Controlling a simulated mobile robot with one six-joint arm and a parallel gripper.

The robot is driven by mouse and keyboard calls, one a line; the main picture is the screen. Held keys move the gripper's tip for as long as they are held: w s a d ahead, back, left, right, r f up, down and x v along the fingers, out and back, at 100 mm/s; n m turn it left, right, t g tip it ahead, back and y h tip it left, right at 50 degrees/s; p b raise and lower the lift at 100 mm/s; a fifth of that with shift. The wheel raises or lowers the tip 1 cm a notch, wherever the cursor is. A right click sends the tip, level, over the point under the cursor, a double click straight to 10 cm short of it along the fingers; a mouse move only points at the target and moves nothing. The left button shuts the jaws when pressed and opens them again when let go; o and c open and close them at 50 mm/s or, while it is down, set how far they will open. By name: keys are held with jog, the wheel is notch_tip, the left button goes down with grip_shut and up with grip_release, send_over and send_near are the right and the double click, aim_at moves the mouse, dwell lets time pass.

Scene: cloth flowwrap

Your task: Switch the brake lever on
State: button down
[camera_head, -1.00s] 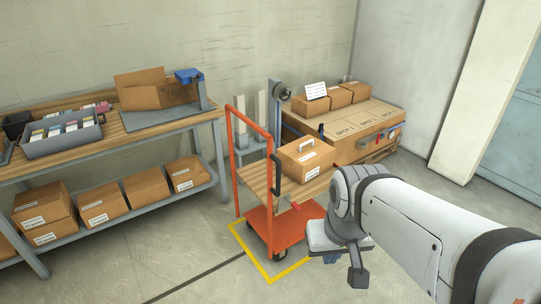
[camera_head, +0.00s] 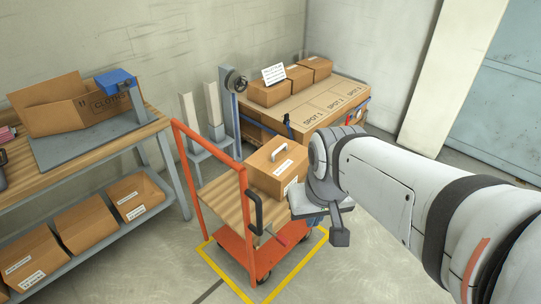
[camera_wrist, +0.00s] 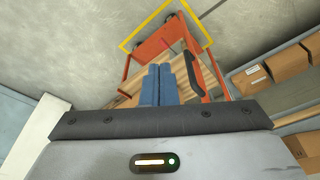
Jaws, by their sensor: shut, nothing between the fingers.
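The orange cart (camera_head: 208,150) stands on the floor with a wooden top deck and an orange lower deck. A thin lever with a red-pink end (camera_head: 278,238) sticks out low on its near side, and I take it for the brake lever. A reddish rod in the wrist view (camera_wrist: 178,46) looks like the same lever. My gripper (camera_head: 314,221) is mostly hidden behind my wrist in the head view, to the right of the lever. In the wrist view its blue fingers (camera_wrist: 159,84) are together and empty, in front of the cart's wooden deck. I cannot tell the lever's setting.
A black curved handle (camera_head: 256,214) is on the cart's frame, close to the lever. A carton with a handle (camera_head: 278,166) sits on the deck. Yellow floor tape (camera_head: 292,275) surrounds the cart. A workbench (camera_head: 160,124) is left; a large crate (camera_head: 318,98) is behind.

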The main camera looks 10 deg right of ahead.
jog(key=n+g+b, duration=0.2)
jog(key=n+b, duration=0.4)
jog(key=n, duration=1.9)
send_over(283, 239)
notch_tip(283, 239, down, 24)
jog(key=shift+s+d+f, duration=0.2)
jog(key=shift+s+d, duration=0.05)
jog(key=shift+s, duration=0.1)
jog(key=f, duration=1.4)
jog(key=shift+w+a+b, duration=0.2)
jog(key=shift+b, duration=0.15)
